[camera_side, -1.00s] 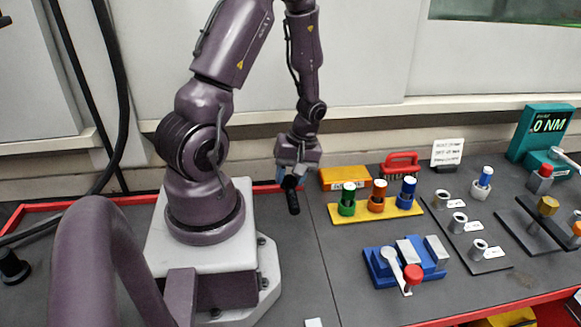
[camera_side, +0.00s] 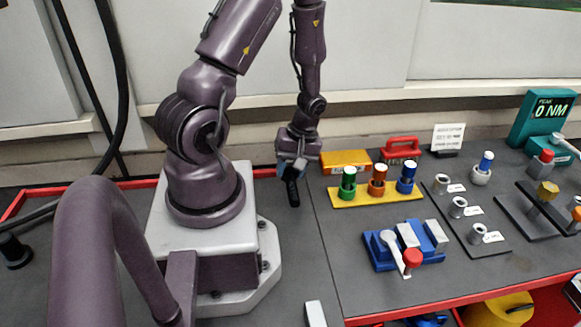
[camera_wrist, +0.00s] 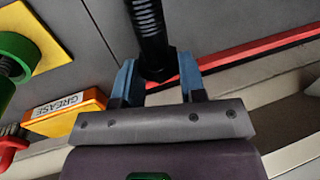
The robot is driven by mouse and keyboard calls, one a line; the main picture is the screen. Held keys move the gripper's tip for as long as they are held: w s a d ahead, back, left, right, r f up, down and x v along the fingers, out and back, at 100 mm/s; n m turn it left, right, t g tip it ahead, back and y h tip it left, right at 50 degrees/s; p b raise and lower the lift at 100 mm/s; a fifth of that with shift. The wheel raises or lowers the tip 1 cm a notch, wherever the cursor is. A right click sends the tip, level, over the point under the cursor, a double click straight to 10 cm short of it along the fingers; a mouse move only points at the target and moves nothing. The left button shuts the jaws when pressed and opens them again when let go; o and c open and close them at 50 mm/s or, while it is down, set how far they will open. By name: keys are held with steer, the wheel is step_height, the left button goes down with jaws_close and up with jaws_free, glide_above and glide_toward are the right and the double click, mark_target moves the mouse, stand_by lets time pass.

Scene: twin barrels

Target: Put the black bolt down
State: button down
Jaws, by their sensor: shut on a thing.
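The black bolt (camera_side: 293,193) hangs from my gripper (camera_side: 291,170) in the side view, tilted slightly with its lower end pointing down. In the wrist view the bolt's ribbed shaft (camera_wrist: 147,25) runs up out of the picture from between the blue fingers. My gripper (camera_wrist: 158,80) is shut on the bolt near one end. The bolt is above the dark bench top, left of the yellow rack; whether its lower end touches the bench, I cannot tell.
The yellow rack (camera_side: 345,200) holds green, orange and blue capped pieces. Behind it are the orange grease box (camera_side: 346,158) and a red-handled brush (camera_side: 402,147). A blue block holder (camera_side: 378,262) stands in front. The bench (camera_side: 300,245) below the bolt is clear.

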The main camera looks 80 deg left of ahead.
steer(key=shift+f, duration=1.9)
steer(key=c, duration=0.6)
jaws_free()
steer(key=v, duration=1.3)
step_height(320, 180, up, 16)
steer(key=m+t+y, duration=0.1)
steer(key=m+t, duration=0.5)
steer(key=m, duration=0.6)
glide_above(291, 180)
steer(key=w+d, duration=0.7)
steer(key=d, duration=0.2)
steer(key=s+d+r+m+t+h, duration=0.1)
steer(key=s+d+r+m+t, duration=0.1)
steer(key=d+r+m, duration=0.3)
steer(key=shift+s+d+r+m+t, duration=0.15)
steer(key=shift+s+d+m+t, duration=0.15)
steer(key=shift+s+d+m, duration=0.35)
